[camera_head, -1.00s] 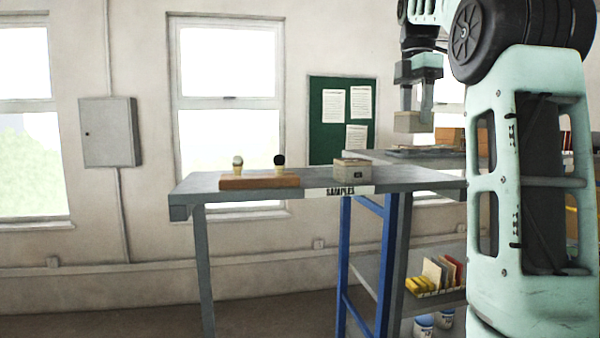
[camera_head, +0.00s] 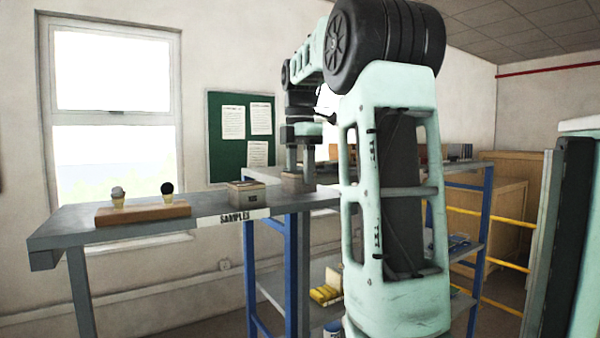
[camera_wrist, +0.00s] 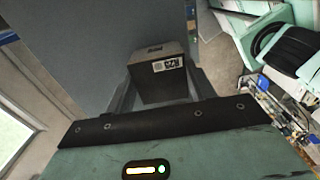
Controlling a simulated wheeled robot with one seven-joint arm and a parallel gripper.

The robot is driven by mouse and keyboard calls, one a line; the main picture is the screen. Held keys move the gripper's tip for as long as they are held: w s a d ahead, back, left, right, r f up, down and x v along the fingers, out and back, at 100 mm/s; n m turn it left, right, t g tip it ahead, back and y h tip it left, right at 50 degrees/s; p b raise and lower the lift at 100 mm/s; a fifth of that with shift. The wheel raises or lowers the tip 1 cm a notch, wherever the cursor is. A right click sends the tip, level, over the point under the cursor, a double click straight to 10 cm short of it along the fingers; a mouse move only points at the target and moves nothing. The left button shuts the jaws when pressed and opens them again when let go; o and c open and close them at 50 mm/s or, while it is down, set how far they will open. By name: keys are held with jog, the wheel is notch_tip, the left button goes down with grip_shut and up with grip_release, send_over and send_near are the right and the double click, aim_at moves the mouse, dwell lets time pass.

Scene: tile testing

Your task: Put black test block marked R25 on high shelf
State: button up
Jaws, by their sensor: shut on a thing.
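My gripper (camera_head: 302,172) is shut on a boxy block (camera_head: 293,184), low at the right end of the grey samples table (camera_head: 75,218). The block looks brownish in the head view. In the wrist view the block (camera_wrist: 158,84) looks dark grey, with a white label starting "R2"; its last character is hard to read. It sits between both fingers. A grey surface (camera_wrist: 85,40) lies beyond it; I cannot tell whether they touch. A shelf rack (camera_head: 465,178) with blue posts stands behind my arm, partly hidden. I cannot tell which level is the high shelf.
A similar pale block (camera_head: 247,197) stands on the table just left of the held one. A wooden holder (camera_head: 143,215) with two round-topped pieces is further left. A lower shelf holds yellow items (camera_head: 325,294). Bare table top lies between holder and pale block.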

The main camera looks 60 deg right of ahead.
aim_at(301, 172)
jog(key=shift+f, duration=0.6)
jog(key=shift+f, duration=0.2)
jog(key=o, duration=0.9)
jog(key=shift+o, duration=0.2)
jog(key=shift+r, duration=0.2)
notch_tip(301, 172, up, 12)
jog(key=b, duration=0.1)
